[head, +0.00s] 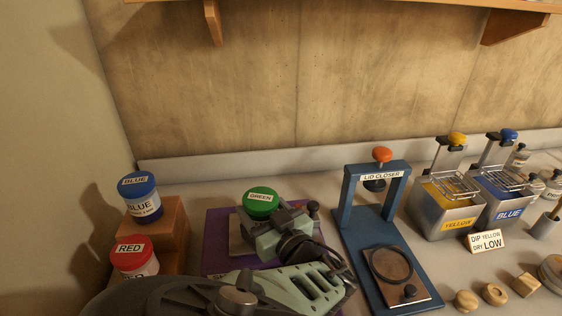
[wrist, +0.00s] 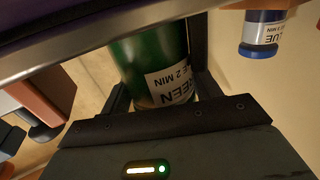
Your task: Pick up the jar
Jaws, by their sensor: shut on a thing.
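The green jar, with a green lid marked GREEN (head: 261,200), stands upright over the purple mat (head: 216,256) in the head view. My gripper (head: 268,232) is shut on it from the front right and hides its lower part. In the wrist view the green jar (wrist: 150,55) sits between the two dark fingers of my gripper (wrist: 160,85), its label reading upside down. I cannot tell whether its base touches what is below. A blue jar (head: 141,197) and a red jar (head: 134,258) stand on wooden steps at the left.
The wooden steps (head: 172,222) are close left of the mat. A blue lid closer (head: 350,215) stands to the right. Beyond it are a yellow tank (head: 455,222), a blue tank (head: 507,212), a sign (head: 487,241) and several wooden pieces. A shelf (head: 370,4) hangs above.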

